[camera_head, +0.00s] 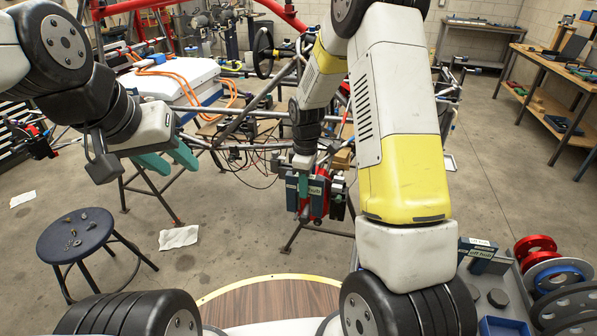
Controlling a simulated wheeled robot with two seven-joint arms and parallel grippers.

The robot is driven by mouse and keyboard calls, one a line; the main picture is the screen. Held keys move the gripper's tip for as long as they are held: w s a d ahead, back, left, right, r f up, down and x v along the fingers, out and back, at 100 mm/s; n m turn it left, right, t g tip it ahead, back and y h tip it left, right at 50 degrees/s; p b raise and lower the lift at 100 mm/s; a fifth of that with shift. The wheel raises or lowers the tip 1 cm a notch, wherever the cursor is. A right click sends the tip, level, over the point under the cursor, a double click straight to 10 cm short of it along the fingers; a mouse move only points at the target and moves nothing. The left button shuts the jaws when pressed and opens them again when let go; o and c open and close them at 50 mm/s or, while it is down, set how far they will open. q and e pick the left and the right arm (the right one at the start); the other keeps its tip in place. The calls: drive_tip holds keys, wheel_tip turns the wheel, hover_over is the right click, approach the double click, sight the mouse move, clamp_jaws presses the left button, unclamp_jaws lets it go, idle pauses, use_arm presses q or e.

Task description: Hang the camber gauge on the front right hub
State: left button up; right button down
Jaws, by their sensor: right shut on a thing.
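My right gripper (303,186) points down in the middle of the view, its teal fingers shut on a dark blue-grey gauge (317,187) with a pale label. I take this as the camber gauge; its label is too small to read surely. Red and black hub parts (320,208) show right behind and below the gauge, at the chassis corner. I cannot tell whether the gauge touches the hub. My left gripper (168,161) is at the left with its teal fingers apart and nothing seen between them. My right forearm hides part of the chassis.
The tube chassis (240,114) spans the middle, with a steering wheel (263,52) and loose cables. Another hub (36,137) is at far left. A stool (75,236) stands front left. A tray at front right holds another labelled gauge (482,250) and discs (535,246).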

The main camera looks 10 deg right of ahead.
sight(305, 215)
drive_tip(key=shift+f, duration=1.9)
drive_tip(key=shift+f, duration=0.15)
idle(0.5)
drive_tip(key=shift+f, duration=2.2)
drive_tip(key=c, duration=1.1)
unclamp_jaws()
drive_tip(key=shift+r, duration=3.9)
